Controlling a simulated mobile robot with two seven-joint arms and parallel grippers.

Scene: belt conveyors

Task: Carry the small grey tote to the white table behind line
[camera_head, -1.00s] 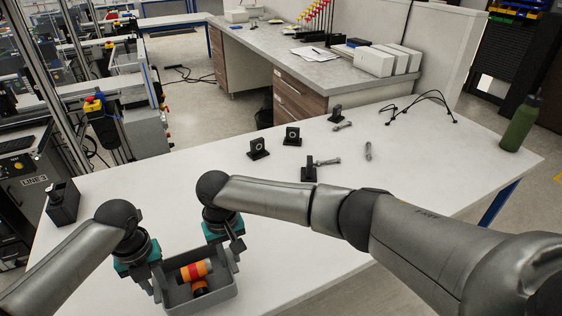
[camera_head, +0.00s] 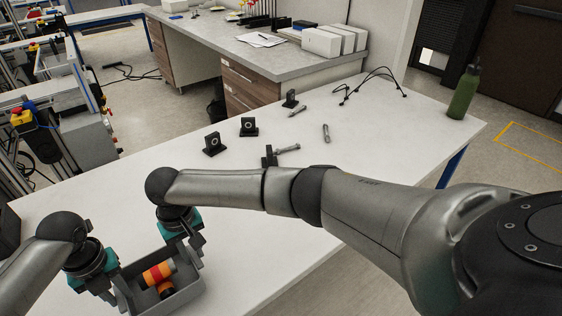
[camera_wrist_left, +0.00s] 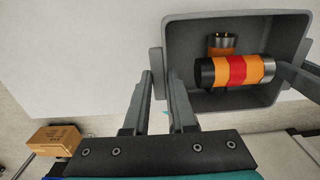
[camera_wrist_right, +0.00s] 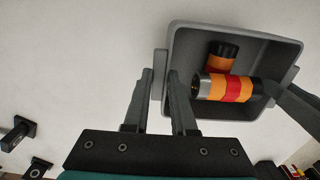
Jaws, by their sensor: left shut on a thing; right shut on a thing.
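The small grey tote (camera_head: 181,299) is at the lower left of the head view, over the white table (camera_head: 110,190). Orange cylinders with red and black bands (camera_head: 158,274) lie inside it. My left gripper (camera_head: 112,292) is shut on the tote's left end wall; the left wrist view shows its fingers (camera_wrist_left: 160,98) on either side of the tote's edge. My right gripper (camera_head: 198,254) is shut on the opposite end wall; its fingers (camera_wrist_right: 160,100) straddle that edge in the right wrist view. I cannot tell whether the tote touches the tabletop.
Black bracket parts (camera_head: 214,144) and grey bolts (camera_head: 326,133) lie mid-table. A green bottle (camera_head: 465,92) stands at the far right corner, near a black cable (camera_head: 370,82). A cardboard box (camera_wrist_left: 52,142) shows below in the left wrist view. The table's front left is mostly clear.

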